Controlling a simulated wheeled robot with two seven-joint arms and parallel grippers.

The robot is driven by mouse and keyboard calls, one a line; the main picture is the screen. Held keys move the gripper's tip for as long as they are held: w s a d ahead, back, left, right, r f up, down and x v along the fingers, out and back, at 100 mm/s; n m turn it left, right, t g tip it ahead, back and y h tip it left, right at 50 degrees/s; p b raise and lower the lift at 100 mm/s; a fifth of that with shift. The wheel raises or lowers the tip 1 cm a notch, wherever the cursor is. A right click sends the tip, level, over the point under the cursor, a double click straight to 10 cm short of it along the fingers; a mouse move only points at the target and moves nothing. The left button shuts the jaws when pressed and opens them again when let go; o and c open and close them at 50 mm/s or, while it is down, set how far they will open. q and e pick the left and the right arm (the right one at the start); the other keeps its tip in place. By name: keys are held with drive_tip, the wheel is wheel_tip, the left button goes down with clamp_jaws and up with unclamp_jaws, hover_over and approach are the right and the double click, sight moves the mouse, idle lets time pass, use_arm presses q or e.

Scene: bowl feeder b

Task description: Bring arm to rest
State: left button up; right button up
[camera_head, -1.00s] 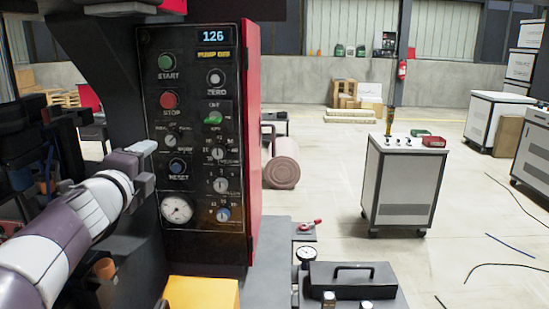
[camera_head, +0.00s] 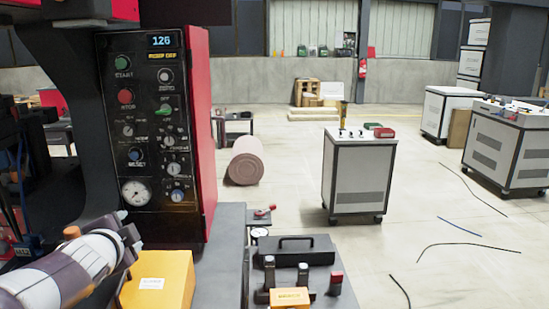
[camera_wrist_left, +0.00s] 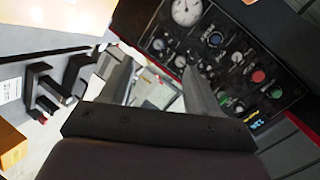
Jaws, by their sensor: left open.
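My left arm comes in from the lower left of the head view. Its gripper (camera_head: 128,232) is low in front of the black control panel (camera_head: 150,130), below and left of the round gauge. In the left wrist view the two fingers (camera_wrist_left: 160,90) stand apart with nothing between them. The panel (camera_wrist_left: 225,60) shows beyond them at the upper right, turned over. The panel's display reads 126. My right gripper is not in view.
A yellow box (camera_head: 158,282) sits close to the left gripper. A black case with a handle (camera_head: 294,250) and small upright parts (camera_head: 336,283) are on the bench to the right. A wheeled cabinet (camera_head: 358,175) stands on open floor beyond.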

use_arm(q)
drive_tip(key=s+d+f+n+g+h, duration=0.1)
drive_tip(key=s+d+f+n+g, duration=0.45)
drive_tip(key=s+f, duration=0.55)
drive_tip(key=s+d+f+n+g+h, duration=0.1)
drive_tip(key=s+d+f+n+g, duration=0.45)
drive_tip(key=s+f, duration=0.6)
wheel_tip(320, 180, up, 10)
drive_tip(key=g+p, duration=0.1)
drive_tip(key=p, duration=1.2)
drive_tip(key=shift+w+n, duration=0.25)
drive_tip(key=shift+n, duration=0.05)
